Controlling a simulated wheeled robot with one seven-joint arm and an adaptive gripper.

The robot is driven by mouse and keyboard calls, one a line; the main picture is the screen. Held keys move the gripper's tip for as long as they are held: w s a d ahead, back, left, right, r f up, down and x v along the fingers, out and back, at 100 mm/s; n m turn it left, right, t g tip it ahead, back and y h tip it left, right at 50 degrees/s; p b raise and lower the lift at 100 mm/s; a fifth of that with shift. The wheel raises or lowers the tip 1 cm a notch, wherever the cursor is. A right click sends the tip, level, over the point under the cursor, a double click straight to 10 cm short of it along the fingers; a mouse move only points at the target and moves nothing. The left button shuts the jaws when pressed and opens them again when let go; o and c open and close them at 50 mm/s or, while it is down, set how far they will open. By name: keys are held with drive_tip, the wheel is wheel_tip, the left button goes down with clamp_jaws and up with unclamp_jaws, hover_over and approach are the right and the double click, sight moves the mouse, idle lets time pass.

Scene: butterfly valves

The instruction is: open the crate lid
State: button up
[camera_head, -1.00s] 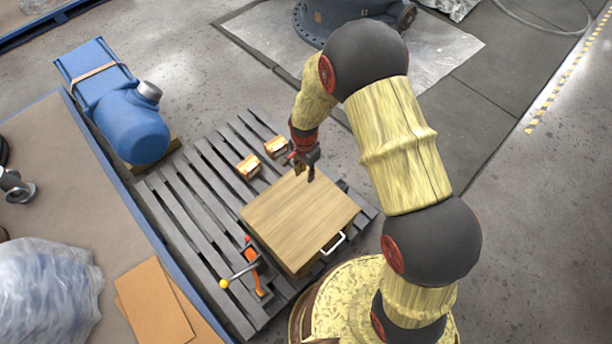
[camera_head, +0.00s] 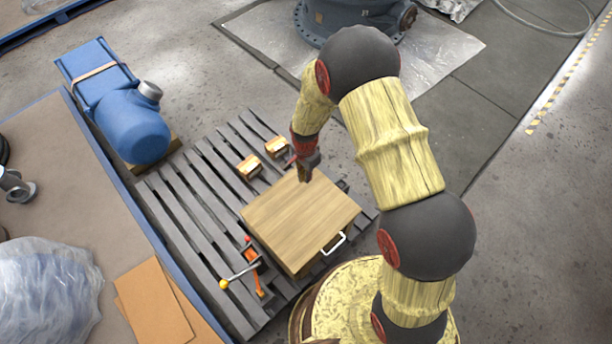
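The wooden crate's lid (camera_head: 300,218) lies flat and closed on top of the crate (camera_head: 301,270) on the dark grey pallet. A white handle (camera_head: 334,243) is on the crate's near right side. My gripper (camera_head: 304,178) points down over the far edge of the lid, away from the handle. Its fingers look small and overlap in this view, so I cannot tell whether they are open or shut, or whether they touch the lid.
The slatted pallet (camera_head: 180,205) has two small wooden blocks (camera_head: 249,166) beyond the crate. An orange clamp with a yellow-knobbed lever (camera_head: 252,270) stands left of the crate. A blue motor (camera_head: 130,120) and a blue-edged table (camera_head: 60,170) are at left. Floor at right is clear.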

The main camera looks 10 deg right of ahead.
drive_tip(key=shift+o, duration=0.3)
idle(0.6)
drive_tip(key=o, duration=0.6)
drive_tip(key=shift+o, duration=0.2)
drive_tip(key=shift+r, duration=0.15)
wheel_tip(320, 180, up, 12)
drive_tip(key=shift+w, duration=0.1)
drive_tip(key=shift+c, duration=0.6)
